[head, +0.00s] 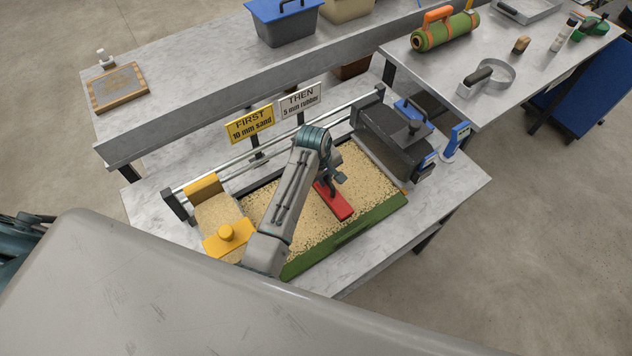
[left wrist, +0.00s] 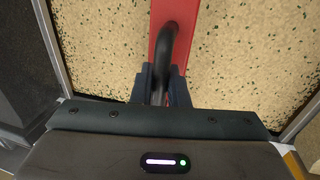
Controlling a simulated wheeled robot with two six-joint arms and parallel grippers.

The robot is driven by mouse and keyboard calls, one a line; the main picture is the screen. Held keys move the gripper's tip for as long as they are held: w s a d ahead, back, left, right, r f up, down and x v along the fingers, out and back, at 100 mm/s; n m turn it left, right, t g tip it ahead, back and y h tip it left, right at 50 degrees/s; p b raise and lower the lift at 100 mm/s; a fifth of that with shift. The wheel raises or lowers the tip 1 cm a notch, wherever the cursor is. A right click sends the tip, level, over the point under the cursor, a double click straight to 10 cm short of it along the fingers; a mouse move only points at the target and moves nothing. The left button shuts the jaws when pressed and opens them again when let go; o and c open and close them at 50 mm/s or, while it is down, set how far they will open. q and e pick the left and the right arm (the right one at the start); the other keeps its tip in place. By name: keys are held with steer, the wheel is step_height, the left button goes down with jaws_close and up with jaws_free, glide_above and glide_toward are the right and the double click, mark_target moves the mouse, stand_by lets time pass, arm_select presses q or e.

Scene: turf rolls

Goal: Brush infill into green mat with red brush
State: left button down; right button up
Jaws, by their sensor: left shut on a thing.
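The green mat (head: 345,237) lies in a frame on the bench. Pale sandy infill (head: 285,205) covers most of it, with small green flecks showing through; a bare green strip runs along the near edge. The infill also fills both sides of the left wrist view (left wrist: 245,60). The red brush (head: 338,205) lies over the infill right of the mat's middle. My left gripper (head: 335,182) is shut on the brush's dark curved handle (left wrist: 168,45), with the red back (left wrist: 180,12) beyond it. The bristles are hidden. My right gripper is not in view.
Rails and two signs, yellow (head: 250,123) and white (head: 301,100), stand behind. A blue device (head: 457,137) sits right.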

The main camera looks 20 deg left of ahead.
arm_select(q)
steer(key=w+d+b, duration=0.5)
steer(key=w+d, duration=0.3)
steer(key=w, duration=0.3)
steer(key=shift+w+d+b, duration=0.15)
steer(key=shift+d+b, duration=0.15)
steer(key=shift+d, duration=0.05)
stand_by(0.3)
steer(key=s+a+p, duration=0.4)
steer(key=s+p, duration=0.1)
steer(key=p, duration=0.1)
stand_by(0.4)
